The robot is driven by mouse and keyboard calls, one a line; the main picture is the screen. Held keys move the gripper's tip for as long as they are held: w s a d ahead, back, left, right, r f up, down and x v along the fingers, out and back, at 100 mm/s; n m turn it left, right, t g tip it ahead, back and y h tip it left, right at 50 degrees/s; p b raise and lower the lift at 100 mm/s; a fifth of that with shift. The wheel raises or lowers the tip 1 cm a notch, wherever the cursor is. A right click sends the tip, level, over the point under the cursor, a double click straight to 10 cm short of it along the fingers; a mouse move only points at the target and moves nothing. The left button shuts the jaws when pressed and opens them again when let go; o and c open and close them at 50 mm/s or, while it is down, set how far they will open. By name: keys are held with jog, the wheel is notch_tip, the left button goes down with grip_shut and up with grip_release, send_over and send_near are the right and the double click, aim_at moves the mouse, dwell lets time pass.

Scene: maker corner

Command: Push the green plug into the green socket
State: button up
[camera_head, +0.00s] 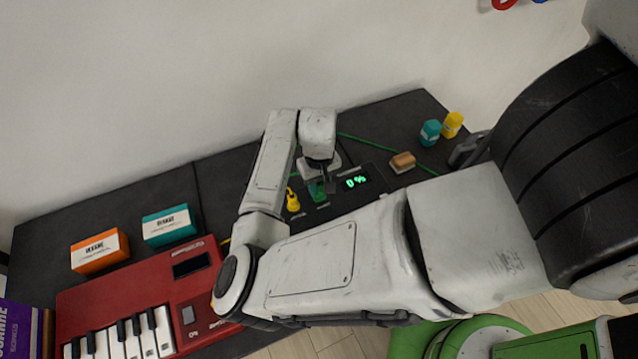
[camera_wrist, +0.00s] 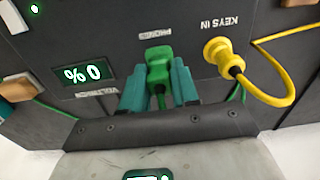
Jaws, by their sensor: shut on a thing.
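The green plug (camera_wrist: 158,68) is between the teal fingers of my gripper (camera_wrist: 160,88) in the wrist view. My gripper is shut on it, over the black panel by the PHONES label. The green socket cannot be made out; the plug and fingers may hide it, and I cannot tell how deep the plug sits. In the head view my gripper (camera_head: 322,184) points down at the panel, with a green patch of the plug (camera_head: 317,191) showing. A green cable (camera_wrist: 240,92) shows beside the fingers.
A yellow plug (camera_wrist: 219,54) sits at KEYS IN, close beside my gripper, its cable curving away. The panel display (camera_wrist: 84,73) reads 0 %. A wooden-topped block (camera_head: 402,162), teal and yellow containers (camera_head: 431,133), a red keyboard (camera_head: 140,300) and two boxes (camera_head: 169,225) stand around.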

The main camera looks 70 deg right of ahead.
aim_at(320, 184)
jog(key=shift+f+b, duration=0.3)
jog(key=shift+f, duration=0.35)
jog(key=o, duration=1)
jog(key=shift+o, duration=0.2)
notch_tip(320, 184, up, 11)
jog(key=shift+f+b, duration=0.1)
jog(key=shift+b, duration=0.2)
jog(key=shift+s, duration=0.1)
